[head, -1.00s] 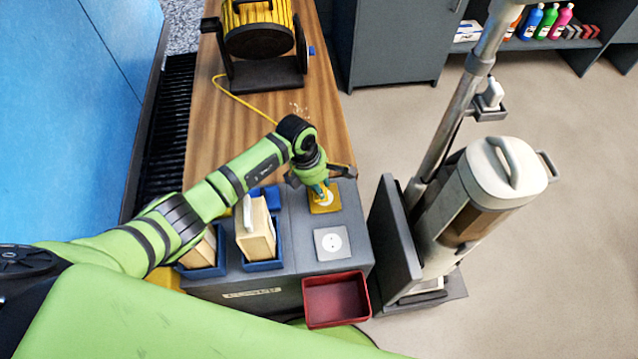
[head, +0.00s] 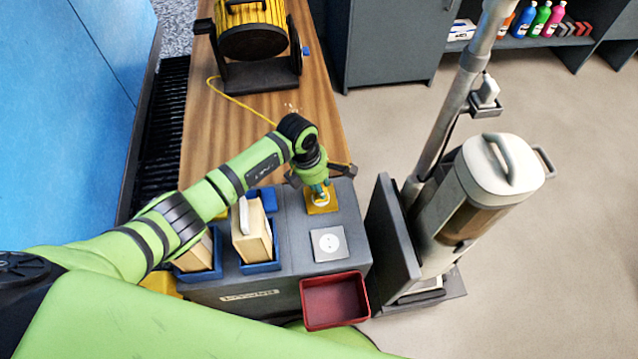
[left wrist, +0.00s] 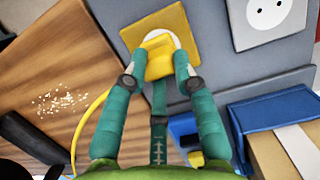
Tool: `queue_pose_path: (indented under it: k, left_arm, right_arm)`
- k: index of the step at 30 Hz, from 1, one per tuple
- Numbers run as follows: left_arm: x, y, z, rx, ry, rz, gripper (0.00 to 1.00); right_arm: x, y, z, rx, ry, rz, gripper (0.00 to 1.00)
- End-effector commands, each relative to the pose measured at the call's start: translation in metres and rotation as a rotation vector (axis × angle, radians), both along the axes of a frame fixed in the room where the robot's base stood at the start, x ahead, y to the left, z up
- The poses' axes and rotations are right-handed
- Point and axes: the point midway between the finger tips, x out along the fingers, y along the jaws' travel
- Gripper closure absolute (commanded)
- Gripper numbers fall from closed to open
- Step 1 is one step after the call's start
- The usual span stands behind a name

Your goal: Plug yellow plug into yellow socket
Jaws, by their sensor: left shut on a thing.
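The yellow socket (head: 323,199) is a yellow square plate with a white round face on the grey bench unit in the head view. In the left wrist view its plate (left wrist: 133,38) lies just beyond my fingertips. My left gripper (head: 322,186) is above this socket. In the left wrist view the gripper (left wrist: 157,68) is shut on the yellow plug (left wrist: 158,55). The plug is over the white face of the socket; I cannot tell how deep it sits. Its yellow cable (left wrist: 92,108) trails to the left. My right gripper is not in view.
A white socket (head: 328,243) sits nearer on the same unit. A red tray (head: 335,280) is at the front, and blue holders (head: 262,266) with filters stand left. A yellow cable reel (head: 252,42) is at the back of the wooden top. A vacuum (head: 480,190) stands right.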

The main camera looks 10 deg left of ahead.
Motion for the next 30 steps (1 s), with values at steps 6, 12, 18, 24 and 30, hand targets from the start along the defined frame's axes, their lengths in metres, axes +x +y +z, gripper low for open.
queue_pose_path:
  k: [6,12,18,24,30]
  left_arm:
    - [0.001,0.0,0.0,0.007,0.0,-0.001,1.0]
    - [0.0,0.0,0.0,0.009,0.003,0.0,1.0]
    - [0.0,0.0,-0.001,0.009,0.003,0.0,1.0]
    - [0.0,0.0,-0.005,0.009,0.003,0.0,1.0]
    - [0.0,0.0,-0.009,0.009,0.003,0.0,1.0]
  right_arm:
    - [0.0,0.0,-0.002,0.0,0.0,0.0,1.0]
    - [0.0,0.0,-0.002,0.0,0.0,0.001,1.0]
    - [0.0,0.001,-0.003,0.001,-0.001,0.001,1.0]
    - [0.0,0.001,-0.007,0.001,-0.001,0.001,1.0]
    - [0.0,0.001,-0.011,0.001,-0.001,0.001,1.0]
